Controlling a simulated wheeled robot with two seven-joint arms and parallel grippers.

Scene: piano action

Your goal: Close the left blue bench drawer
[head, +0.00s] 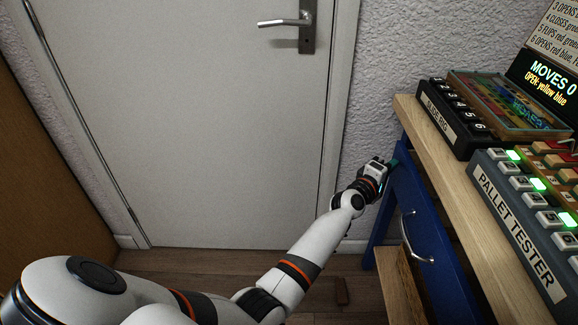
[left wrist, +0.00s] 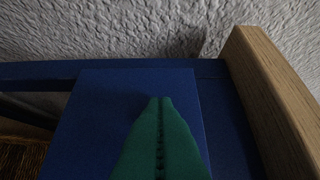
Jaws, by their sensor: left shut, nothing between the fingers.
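The blue bench drawer (head: 428,236) is at the right of the head view, below the wooden bench top, with a silver handle (head: 416,243) on its front. I cannot tell how far it stands out. My left gripper (head: 394,163) is at the far end of the drawer front, just under the bench top's edge. In the left wrist view its green fingers (left wrist: 160,105) are shut together with nothing between them. They point at a flat blue panel (left wrist: 105,105), which looks like the drawer front; I cannot tell if they touch it. My right gripper is out of view.
The wooden bench top (head: 440,165) carries a black numbered box (head: 452,118) and the pallet tester (head: 515,235). A wooden box or shelf (head: 400,290) is under the bench. A white door (head: 190,120) and a rough wall stand behind. The floor left of the bench is mostly clear.

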